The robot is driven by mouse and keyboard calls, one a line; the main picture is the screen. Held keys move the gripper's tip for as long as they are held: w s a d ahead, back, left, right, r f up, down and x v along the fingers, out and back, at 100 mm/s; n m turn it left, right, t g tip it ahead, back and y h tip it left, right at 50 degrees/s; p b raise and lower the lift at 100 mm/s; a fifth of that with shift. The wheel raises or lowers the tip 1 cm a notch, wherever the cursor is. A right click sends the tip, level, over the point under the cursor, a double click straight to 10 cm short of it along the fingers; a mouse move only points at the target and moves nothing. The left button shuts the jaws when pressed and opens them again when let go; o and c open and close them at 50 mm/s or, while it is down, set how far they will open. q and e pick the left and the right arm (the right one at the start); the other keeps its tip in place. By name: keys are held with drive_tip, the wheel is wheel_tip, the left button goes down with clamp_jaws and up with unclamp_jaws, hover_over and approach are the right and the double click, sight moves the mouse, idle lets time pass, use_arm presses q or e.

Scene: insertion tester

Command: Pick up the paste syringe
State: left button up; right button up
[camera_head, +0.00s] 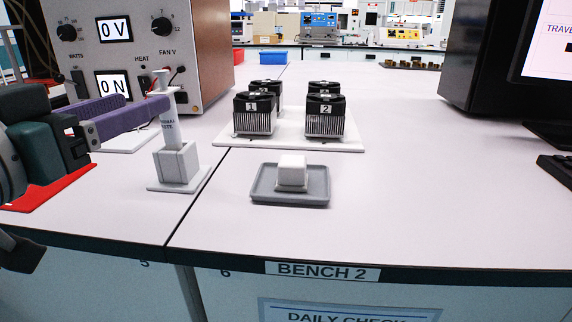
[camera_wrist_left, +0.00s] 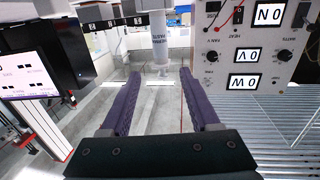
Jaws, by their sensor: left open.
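The paste syringe (camera_head: 172,129) is a white upright tube with a lettered label, standing in a grey block holder (camera_head: 177,164) on the bench. Its plunger top shows above my fingers. My left gripper (camera_head: 150,106) has purple fingers and comes in from the left, level with the syringe's upper part. In the left wrist view the gripper (camera_wrist_left: 160,76) is open with an empty gap. The syringe (camera_wrist_left: 160,48) shows there just beyond the fingertips, in line with the gap. I see no grip on it. My right gripper is not in view.
A power supply (camera_head: 142,55) with dials and cables stands behind the syringe. A white board (camera_head: 290,140) with several black-topped heat sinks is to the right. A grey tray (camera_head: 290,199) holds a white block. A red mat (camera_head: 50,188) lies below my gripper.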

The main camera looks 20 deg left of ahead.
sight(171, 127)
use_arm(q)
drive_tip(key=w, duration=0.2)
drive_tip(key=w+b, duration=0.1)
drive_tip(key=w, duration=0.1)
drive_tip(key=w+f, duration=0.1)
drive_tip(key=w, duration=0.1)
drive_tip(key=shift+a, duration=0.25)
drive_tip(key=w, duration=0.1)
drive_tip(key=w+b, duration=0.1)
drive_tip(key=w, duration=0.2)
drive_tip(key=shift+a+f, duration=0.15)
drive_tip(key=shift+a, duration=0.15)
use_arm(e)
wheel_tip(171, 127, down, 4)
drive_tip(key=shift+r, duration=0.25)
use_arm(q)
clamp_jaws()
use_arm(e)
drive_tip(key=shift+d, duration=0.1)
